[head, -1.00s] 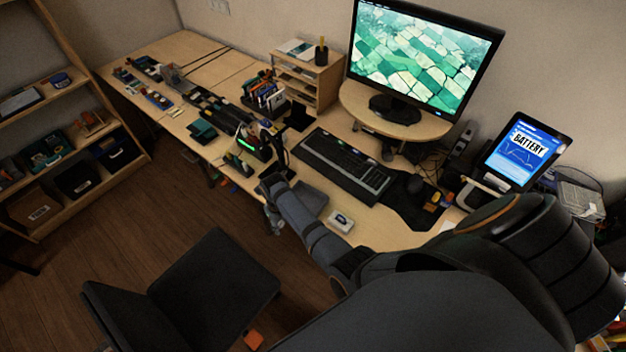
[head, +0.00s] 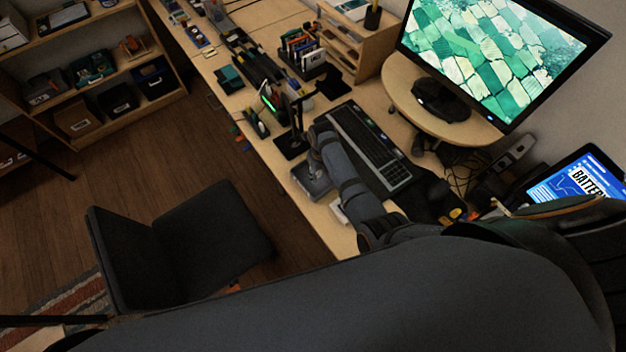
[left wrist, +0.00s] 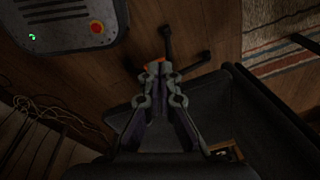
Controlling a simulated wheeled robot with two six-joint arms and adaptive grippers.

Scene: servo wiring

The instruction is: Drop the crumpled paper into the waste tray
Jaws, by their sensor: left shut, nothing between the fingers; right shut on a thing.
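The shallow grey waste tray (head: 312,188) lies near the front edge of the desk. My right gripper (head: 315,166) points down at the tray from above, at the end of the dark arm reaching over the desk. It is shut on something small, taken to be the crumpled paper. The paper itself cannot be made out, hidden by the fingers. Whether the gripper touches the tray is unclear. My left gripper (left wrist: 160,70) is shut and empty in the left wrist view, above the chair and floor, away from the desk.
A black keyboard (head: 368,150) lies right of my right forearm. A small stand (head: 292,142) and a device with a green light (head: 268,103) stand beyond the tray. A dark chair (head: 180,245) stands before the desk. A monitor (head: 500,60) stands on a round shelf.

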